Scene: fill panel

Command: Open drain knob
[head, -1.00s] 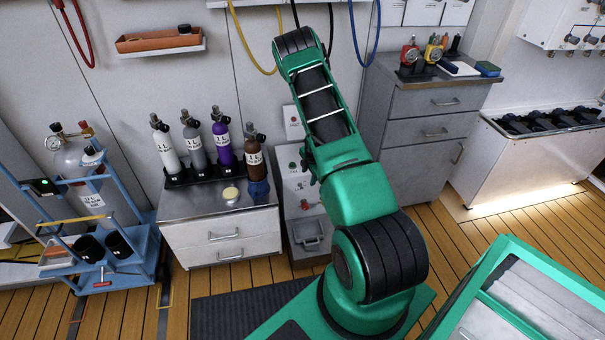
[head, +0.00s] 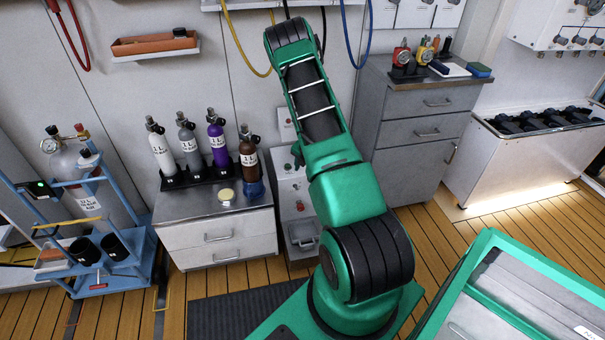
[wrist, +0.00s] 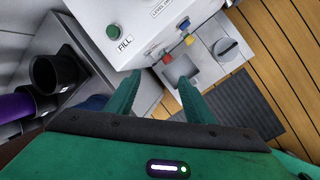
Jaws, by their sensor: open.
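The fill panel (wrist: 150,25) is a pale box with a green button marked FILL (wrist: 113,32) and a partly readable label. Beside it are small red (wrist: 183,23), yellow (wrist: 167,58) and blue (wrist: 190,41) parts, and a grey round knob (wrist: 226,48) on a lower metal face. I cannot tell which is the drain knob, as no drain label is readable. My gripper (wrist: 160,79) is open and empty, its two green fingers apart in front of the panel.
A low drawer cabinet (head: 217,240) with several gas bottles stands left of the panel. A taller grey cabinet (head: 410,140) stands right. A blue cylinder trolley (head: 145,265) is at far left. A dark ribbed mat (wrist: 240,105) lies on the wooden floor.

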